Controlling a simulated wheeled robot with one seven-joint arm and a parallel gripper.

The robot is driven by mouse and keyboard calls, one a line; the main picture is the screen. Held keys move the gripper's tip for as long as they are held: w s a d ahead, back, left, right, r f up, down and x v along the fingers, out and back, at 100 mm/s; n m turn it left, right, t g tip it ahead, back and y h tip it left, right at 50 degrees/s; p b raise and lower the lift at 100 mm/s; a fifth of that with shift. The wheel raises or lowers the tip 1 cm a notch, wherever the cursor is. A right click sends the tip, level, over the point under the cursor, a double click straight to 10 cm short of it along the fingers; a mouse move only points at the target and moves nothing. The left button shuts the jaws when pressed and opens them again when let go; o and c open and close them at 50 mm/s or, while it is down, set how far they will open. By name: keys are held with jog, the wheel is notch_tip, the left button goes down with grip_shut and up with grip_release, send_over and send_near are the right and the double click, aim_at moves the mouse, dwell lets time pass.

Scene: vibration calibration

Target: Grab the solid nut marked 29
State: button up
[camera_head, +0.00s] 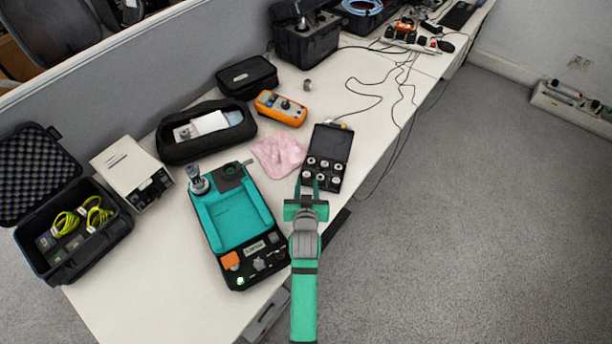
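An open black case (331,143) on the table holds several small metallic nut-like pieces (323,163) in two rows. The number 29 cannot be read on any of them at this size. My green gripper (307,188) is over the near left side of this case, with its two fingers apart and nothing seen between them. The fingers overlap the near row of pieces in the picture, and the height above them cannot be told. A separate small metallic piece (307,85) stands on the table behind the case, and its marking is unreadable.
A pink cloth (279,155) and a teal device (235,217) lie left of the case. An orange meter (281,108) and a black pouch (206,132) are behind. Cables (398,95) run to the right. The table's edge is close on the right.

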aim_at(307, 177)
jog(key=x, duration=0.3)
jog(key=shift+w+a+r, duration=0.15)
jog(key=shift+w, duration=0.25)
jog(key=shift+w+f, duration=0.3)
jog(key=shift+w, duration=0.1)
jog(key=shift+f, duration=0.1)
jog(key=c, duration=0.7)
grip_shut()
jog(key=shift+s, duration=0.1)
